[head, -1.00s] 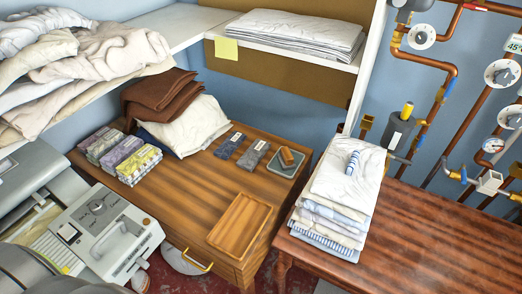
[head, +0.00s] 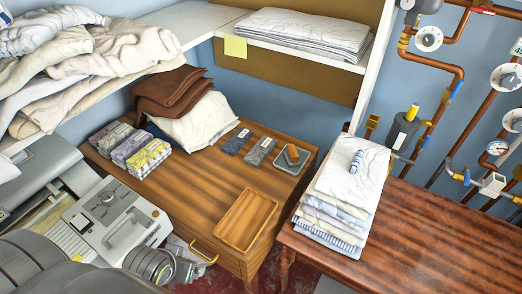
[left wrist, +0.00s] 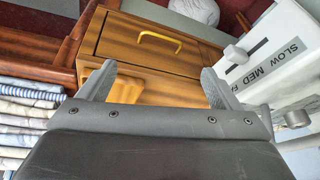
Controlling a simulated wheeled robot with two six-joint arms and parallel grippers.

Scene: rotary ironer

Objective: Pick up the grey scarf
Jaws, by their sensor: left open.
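A small folded grey cloth (head: 260,152) with a pale tag lies on the wooden cabinet top in the head view, beside a similar dark blue-grey one (head: 236,141). The grey one looks like the scarf. My left gripper (left wrist: 155,85) is open and empty in the left wrist view, facing the cabinet's drawer front (left wrist: 145,45) and its yellow handle. In the head view my left arm comes in at the bottom left, below the cabinet top and well away from the grey cloth. My right gripper is not in view.
Folded patterned cloths (head: 148,158), brown cloth (head: 170,92) and white cloth (head: 195,118) sit at the cabinet's left and back. A wooden tray (head: 245,218) and small grey tray (head: 293,158) lie on it. The ironer's control box (head: 112,222) stands at left; a linen stack (head: 342,205) at right.

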